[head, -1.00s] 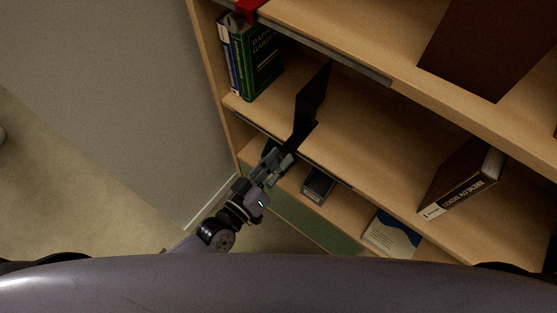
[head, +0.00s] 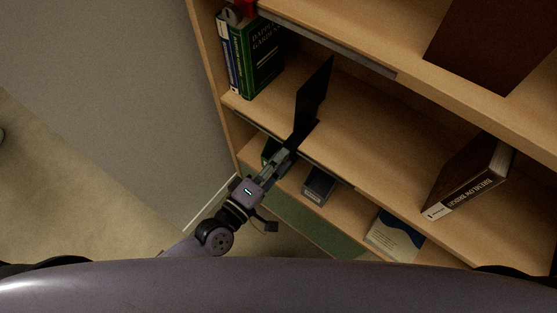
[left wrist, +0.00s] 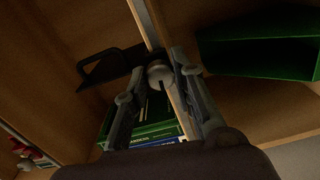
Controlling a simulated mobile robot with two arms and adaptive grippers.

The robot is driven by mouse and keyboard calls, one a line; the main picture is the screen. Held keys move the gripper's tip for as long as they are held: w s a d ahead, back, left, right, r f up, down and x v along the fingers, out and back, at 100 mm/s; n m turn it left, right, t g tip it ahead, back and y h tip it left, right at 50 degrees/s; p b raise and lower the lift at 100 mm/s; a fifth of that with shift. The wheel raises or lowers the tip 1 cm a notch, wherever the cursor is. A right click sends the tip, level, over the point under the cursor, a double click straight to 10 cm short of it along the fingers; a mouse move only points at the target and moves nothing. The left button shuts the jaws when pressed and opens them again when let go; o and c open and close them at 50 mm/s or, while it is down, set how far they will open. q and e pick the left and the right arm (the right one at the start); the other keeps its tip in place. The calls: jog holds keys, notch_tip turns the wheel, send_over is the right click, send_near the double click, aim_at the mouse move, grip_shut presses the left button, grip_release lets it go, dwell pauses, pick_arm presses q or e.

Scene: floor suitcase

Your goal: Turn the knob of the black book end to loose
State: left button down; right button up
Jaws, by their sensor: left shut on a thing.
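The black book end (head: 314,95) stands upright on the middle shelf, its base reaching the shelf's front edge. My left gripper (head: 285,155) is at that edge, just below the book end. In the left wrist view the book end (left wrist: 103,66) shows as a dark plate at upper left. A round grey knob (left wrist: 160,74) sits between the fingertips of my left gripper (left wrist: 160,80), which is shut on it. In the head view the gripper hides the knob. I see no marking that tells tight from loose. My right gripper is not in view.
Green and blue books (head: 257,58) stand at the shelf's left end. A dark brown book (head: 468,180) stands on the right. The lower shelf holds a dark box-like book (head: 320,186) and a pale blue one (head: 393,232).

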pick_arm(q)
jog(key=shift+f+n, duration=0.1)
jog(key=shift+n, duration=0.5)
jog(key=c, duration=1.3)
grip_release()
jog(key=shift+c, duration=0.2)
jog(key=v, duration=1.2)
